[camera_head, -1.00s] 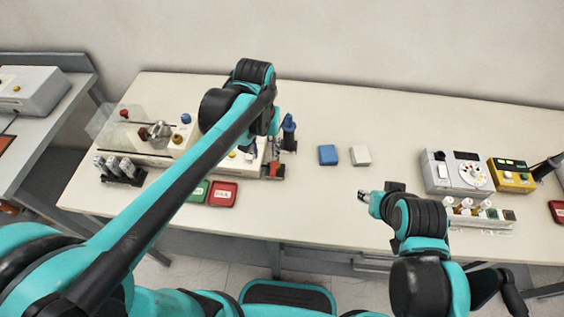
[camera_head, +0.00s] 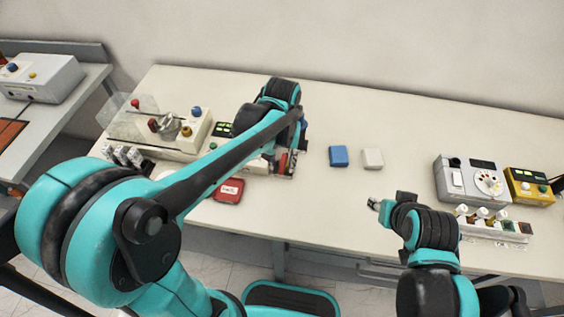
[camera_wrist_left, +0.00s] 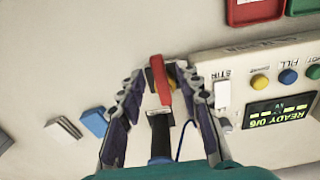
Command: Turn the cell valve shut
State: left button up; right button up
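The cell valve appears to be the red lever (camera_wrist_left: 160,78) in the left wrist view, with a yellow part beside it, next to the panel unit. My left gripper (camera_wrist_left: 160,84) is open, with one finger on each side of the lever. Contact cannot be told. In the head view, my left wrist and forearm cover most of this spot, and a small red piece (camera_head: 283,163) shows below the wrist. My right gripper (camera_head: 376,204) hangs over the table's front part, apart from objects; its fingers are too small to read.
The panel unit (camera_wrist_left: 236,92) has a display and coloured buttons. A dark post with a blue ring (camera_wrist_left: 160,138) stands close to my left fingers. A blue block (camera_head: 339,156) and a white block (camera_head: 372,158) lie mid-table. A red tray (camera_head: 229,190) lies in front.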

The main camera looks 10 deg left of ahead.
pick_arm(q)
grip_shut()
jog(key=shift+d+n, duration=0.1)
jog(key=shift+n, duration=0.2)
jog(key=shift+w+d+n+p, duration=0.5)
jog(key=shift+w+d+n, duration=0.1)
jog(key=shift+n, duration=2.3)
jog(key=shift+w+d+n+p, duration=0.55)
jog(key=shift+w+n, duration=0.05)
jog(key=shift+n, duration=2.3)
jog(key=shift+w+d+n+p, duration=0.5)
jog(key=shift+w+d+n, duration=0.1)
jog(key=shift+n, duration=2.3)
